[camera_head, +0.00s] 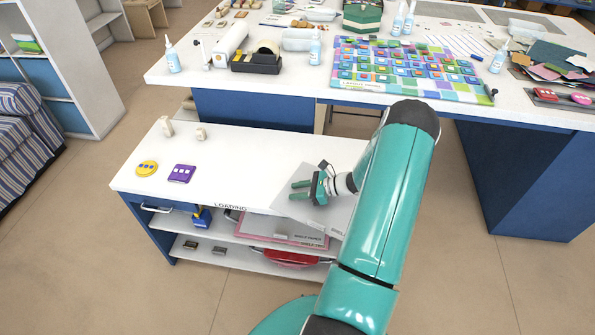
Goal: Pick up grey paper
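A light grey sheet of paper (285,203) lies on the white top of the low cart, at its right part. My gripper (294,190) is over this sheet, with its two teal fingers pointing left and a gap showing between them. Nothing shows between the fingers. I cannot tell whether the fingers touch the sheet. My arm hides the right end of the cart top and may hide part of the paper.
The low cart (235,148) also bears a yellow round piece (147,168), a purple square piece (182,174) and small cream blocks (201,132). Its lower shelves hold trays and sheets. A large worktable (180,78) with bottles and colourful tiles stands behind.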

